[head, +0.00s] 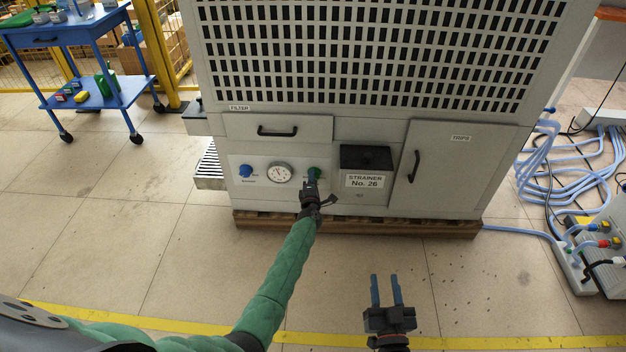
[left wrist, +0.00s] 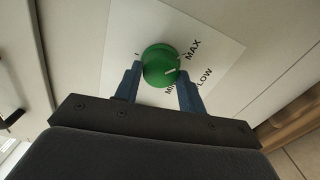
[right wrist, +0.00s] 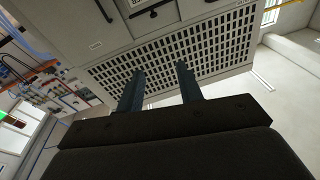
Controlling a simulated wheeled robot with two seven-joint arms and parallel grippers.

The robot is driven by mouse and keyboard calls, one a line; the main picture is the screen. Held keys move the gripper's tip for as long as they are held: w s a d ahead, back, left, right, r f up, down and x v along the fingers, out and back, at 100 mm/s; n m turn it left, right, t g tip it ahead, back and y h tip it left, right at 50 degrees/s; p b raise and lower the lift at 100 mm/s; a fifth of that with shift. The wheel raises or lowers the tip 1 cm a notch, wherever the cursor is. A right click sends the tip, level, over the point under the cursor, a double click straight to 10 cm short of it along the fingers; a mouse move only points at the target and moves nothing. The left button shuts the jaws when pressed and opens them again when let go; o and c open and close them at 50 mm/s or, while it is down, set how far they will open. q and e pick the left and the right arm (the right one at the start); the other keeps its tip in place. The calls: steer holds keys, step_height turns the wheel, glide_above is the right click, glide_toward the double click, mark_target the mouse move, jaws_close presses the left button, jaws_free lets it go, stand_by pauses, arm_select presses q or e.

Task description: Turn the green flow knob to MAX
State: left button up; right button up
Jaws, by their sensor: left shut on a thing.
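The green flow knob (left wrist: 160,62) sits on a white label plate (left wrist: 215,50) with the words MAX, MIN and FLOW. Its white mark points to the right in the left wrist view, at the side between MIN and MAX. My left gripper (left wrist: 160,80) has one blue finger on each side of the knob and is shut on it. In the head view the green knob (head: 314,173) is partly hidden behind my left gripper (head: 310,188). My right gripper (head: 386,290) is open and empty, over the floor in front of the cabinet.
A blue knob (head: 245,171) and a round gauge (head: 280,173) are left of the green knob. A black strainer box (head: 366,157) is to its right. The cabinet stands on a wooden pallet (head: 440,229). Hoses (head: 570,165) lie at right.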

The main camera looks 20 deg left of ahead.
arm_select(q)
steer(key=shift+m, duration=0.3)
arm_select(e)
steer(key=shift+g, duration=0.8)
steer(key=shift+s+f, duration=0.15)
steer(key=shift+f, duration=0.9)
steer(key=shift+s+f, duration=0.15)
steer(key=shift+f, duration=0.85)
arm_select(q)
steer(key=o, duration=1)
steer(key=shift+p+v, duration=0.7)
steer(key=shift+v, duration=3.15)
arm_select(e)
steer(key=s+f+g+h, duration=0.1)
steer(key=s+f+g, duration=0.3)
steer(key=f, duration=0.8)
steer(key=shift+s+f, duration=0.15)
steer(key=shift+s, duration=0.05)
steer(key=shift+d, duration=0.1)
